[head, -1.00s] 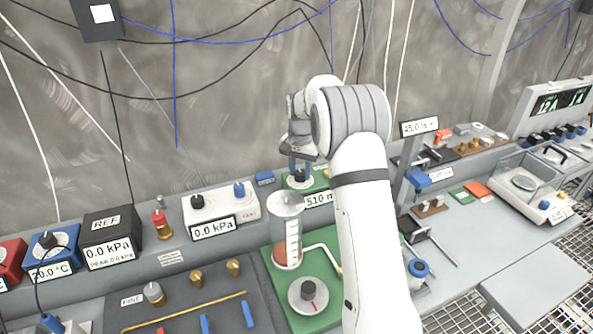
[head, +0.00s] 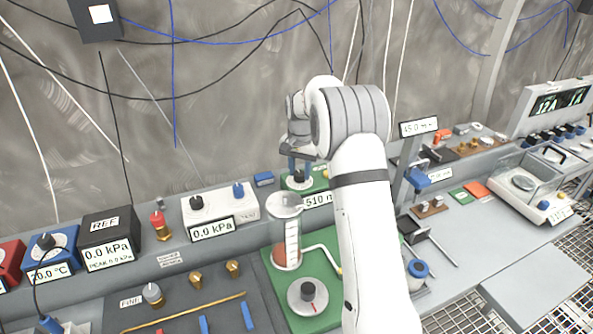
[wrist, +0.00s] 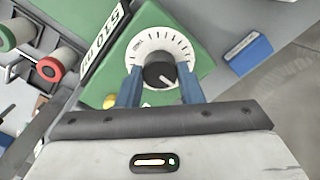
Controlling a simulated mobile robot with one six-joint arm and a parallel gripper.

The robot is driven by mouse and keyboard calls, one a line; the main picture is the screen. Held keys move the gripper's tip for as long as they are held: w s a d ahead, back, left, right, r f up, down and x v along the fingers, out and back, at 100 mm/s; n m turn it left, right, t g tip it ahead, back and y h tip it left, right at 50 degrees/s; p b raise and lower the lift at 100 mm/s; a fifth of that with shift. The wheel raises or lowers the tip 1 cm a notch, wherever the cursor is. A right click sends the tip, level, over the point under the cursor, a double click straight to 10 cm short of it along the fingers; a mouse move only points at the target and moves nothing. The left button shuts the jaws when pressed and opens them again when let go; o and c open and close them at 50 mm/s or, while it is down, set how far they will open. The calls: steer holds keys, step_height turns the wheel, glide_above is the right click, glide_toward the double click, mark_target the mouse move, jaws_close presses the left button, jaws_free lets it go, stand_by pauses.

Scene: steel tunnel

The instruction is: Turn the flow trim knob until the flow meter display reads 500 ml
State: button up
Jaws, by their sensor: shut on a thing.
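The flow trim knob (wrist: 159,72) is a black knob with a white pointer, on a white graduated dial on a green panel in the wrist view. It also shows in the head view (head: 299,176). My gripper (wrist: 160,80) has its blue fingers on either side of the knob and is shut on it. The pointer points to the lower right in the wrist view. The flow meter display (wrist: 103,39) reads 510 ml there, upside down. In the head view the display (head: 317,200) shows 510, with its right end hidden by my arm.
A glass cylinder (head: 285,232) with reddish liquid stands on a green base below the display. A blue block (wrist: 249,53) lies right of the dial. A white 0.0 kPa box (head: 220,207) stands to the left.

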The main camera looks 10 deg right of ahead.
mark_target(300, 173)
steer(key=shift+r, duration=0.1)
steer(key=shift+n+b, duration=0.3)
steer(key=shift+n, duration=2.4)
steer(key=o, duration=1)
steer(key=shift+c, duration=0.2)
step_height(300, 173, up, 7)
steer(key=shift+r+b, duration=0.2)
steer(key=shift+b, duration=0.35)
steer(key=shift+r, duration=0.1)
